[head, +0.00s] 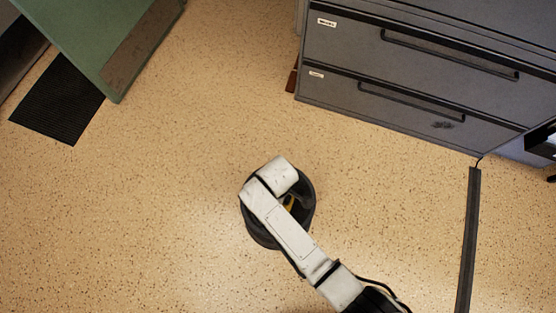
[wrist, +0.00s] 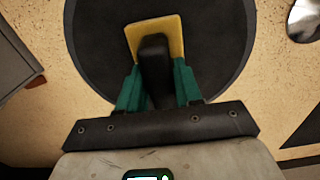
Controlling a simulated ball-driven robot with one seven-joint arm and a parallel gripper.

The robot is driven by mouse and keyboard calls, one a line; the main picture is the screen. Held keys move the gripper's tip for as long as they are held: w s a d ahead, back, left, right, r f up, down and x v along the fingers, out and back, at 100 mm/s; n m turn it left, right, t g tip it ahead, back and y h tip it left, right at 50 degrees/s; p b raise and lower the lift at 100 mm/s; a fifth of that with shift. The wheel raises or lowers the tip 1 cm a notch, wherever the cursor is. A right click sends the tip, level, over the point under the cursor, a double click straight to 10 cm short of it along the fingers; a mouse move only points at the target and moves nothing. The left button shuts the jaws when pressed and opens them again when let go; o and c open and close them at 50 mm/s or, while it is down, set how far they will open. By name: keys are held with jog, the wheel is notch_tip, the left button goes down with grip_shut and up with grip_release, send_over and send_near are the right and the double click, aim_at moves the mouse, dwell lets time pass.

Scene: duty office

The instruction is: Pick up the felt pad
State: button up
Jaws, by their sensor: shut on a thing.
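The felt pad (wrist: 174,33) shows as a yellow rectangular piece with a dark block standing on its middle. My gripper (wrist: 157,82) has two green fingers, one on each side of the dark block, and is shut on it. The pad is over a dark round top (wrist: 100,40) in the wrist view; I cannot tell whether it touches it. In the head view a small yellow bit of the pad (head: 289,201) shows beside my arm, over the dark round top (head: 262,232). My arm hides the fingers there.
A grey drawer cabinet (head: 400,75) stands at the upper right. A green panel (head: 85,35) and a black ribbed mat (head: 58,100) are at the upper left. A dark strip (head: 468,240) runs along the floor at right. The speckled floor (head: 150,220) at left is clear.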

jog(key=shift+c, duration=0.5)
jog(key=shift+r, duration=0.1)
jog(key=shift+r+p, duration=0.3)
jog(key=shift+r, duration=0.25)
notch_tip(320, 180, up, 3)
jog(key=shift+s+f+p, duration=0.15)
jog(key=shift+p, duration=0.4)
jog(key=s+d+r+p, duration=0.1)
jog(key=s+r+p, duration=0.1)
jog(key=s+r, duration=0.2)
jog(key=s+d+r+p, duration=0.1)
jog(key=s+r+p, duration=0.1)
jog(key=s+r, duration=0.3)
jog(key=s, duration=0.4)
jog(key=shift+s+d, duration=0.2)
jog(key=shift+s, duration=0.05)
